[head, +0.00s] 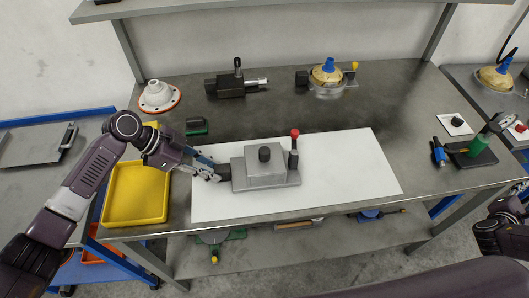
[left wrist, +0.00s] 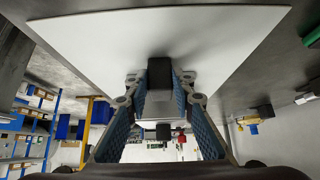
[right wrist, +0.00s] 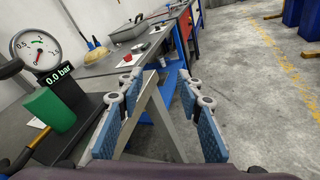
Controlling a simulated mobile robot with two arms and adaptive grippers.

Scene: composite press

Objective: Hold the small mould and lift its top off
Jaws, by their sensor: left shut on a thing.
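The small mould (head: 265,176) is a grey metal block on a base plate, lying on the white sheet. Its top (head: 264,157) sits on the base and carries a black knob (head: 264,153). A dark handle (head: 223,172) sticks out at the left of the base. My left gripper (head: 210,171) is shut on this handle; in the left wrist view the dark handle (left wrist: 160,73) lies between the fingertips. A red-knobbed lever (head: 294,146) stands upright at the mould's right. My right gripper (right wrist: 160,92) is open and empty, away from the mould beyond the table's right end.
A yellow tray (head: 136,218) is at the left of the white sheet (head: 345,165). Dark tooling (head: 238,85) and a tan domed part (head: 327,74) stand at the back. A green-handled pump (head: 478,147) with a gauge (right wrist: 38,48) reading 0.0 bar is at the right. The sheet's right half is clear.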

